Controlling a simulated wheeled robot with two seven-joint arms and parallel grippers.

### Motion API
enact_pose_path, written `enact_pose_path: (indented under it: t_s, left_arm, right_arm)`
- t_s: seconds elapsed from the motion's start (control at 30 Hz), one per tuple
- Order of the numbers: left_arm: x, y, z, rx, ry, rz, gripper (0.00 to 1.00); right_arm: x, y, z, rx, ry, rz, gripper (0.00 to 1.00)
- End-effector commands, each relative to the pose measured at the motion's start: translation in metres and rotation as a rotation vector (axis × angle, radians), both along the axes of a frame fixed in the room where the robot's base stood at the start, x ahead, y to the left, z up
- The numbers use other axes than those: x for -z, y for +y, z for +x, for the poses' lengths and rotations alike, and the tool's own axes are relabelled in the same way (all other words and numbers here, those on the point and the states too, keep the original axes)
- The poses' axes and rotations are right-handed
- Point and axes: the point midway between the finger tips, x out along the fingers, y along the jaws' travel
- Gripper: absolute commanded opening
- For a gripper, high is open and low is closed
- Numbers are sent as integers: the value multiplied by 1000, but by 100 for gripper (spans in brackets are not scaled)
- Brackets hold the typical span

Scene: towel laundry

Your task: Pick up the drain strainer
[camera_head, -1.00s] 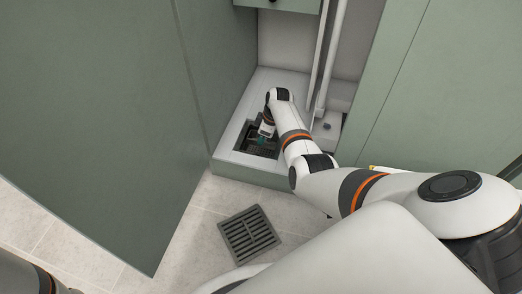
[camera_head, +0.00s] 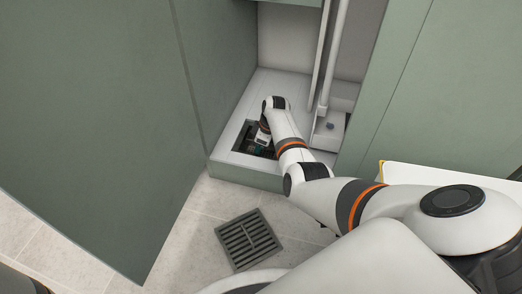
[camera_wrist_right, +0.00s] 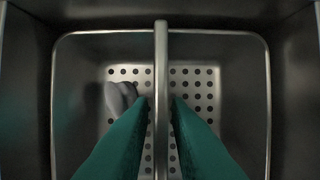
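The drain strainer (camera_wrist_right: 262,110) is a grey metal basket with a perforated bottom and an upright-looking bar handle (camera_wrist_right: 161,60) across its middle. It fills most of the right wrist view. My right gripper (camera_wrist_right: 160,100) has its teal fingers on either side of the handle, with narrow gaps visible, so it looks open around the bar. In the head view my right gripper (camera_head: 262,150) reaches down into the dark square opening (camera_head: 241,148) in the cabinet floor; its fingertips and the strainer are mostly hidden there. My left gripper is not in view.
A small grey lump (camera_wrist_right: 118,97) lies in the strainer at left. Dark walls (camera_wrist_right: 25,90) surround the basket closely. A slotted grate (camera_head: 248,238) lies on the tiled floor. Cabinet panels (camera_head: 95,110) and a white pipe (camera_head: 331,70) flank the arm.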

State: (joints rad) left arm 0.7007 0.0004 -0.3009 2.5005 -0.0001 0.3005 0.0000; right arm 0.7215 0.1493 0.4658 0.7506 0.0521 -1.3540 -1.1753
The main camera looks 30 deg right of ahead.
Motion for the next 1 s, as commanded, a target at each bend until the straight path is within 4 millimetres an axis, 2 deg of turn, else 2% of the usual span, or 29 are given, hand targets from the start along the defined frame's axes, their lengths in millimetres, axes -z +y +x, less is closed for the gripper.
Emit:
enact_pose_path:
  t_s: [0.6,0.7,1.0]
  left_arm:
    - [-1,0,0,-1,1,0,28]
    - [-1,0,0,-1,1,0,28]
    - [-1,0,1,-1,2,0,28]
  right_arm:
    - [5,0,0,0,1,-1,16]
    - [5,0,0,0,1,-1,0]
    - [5,0,0,0,-1,-1,0]
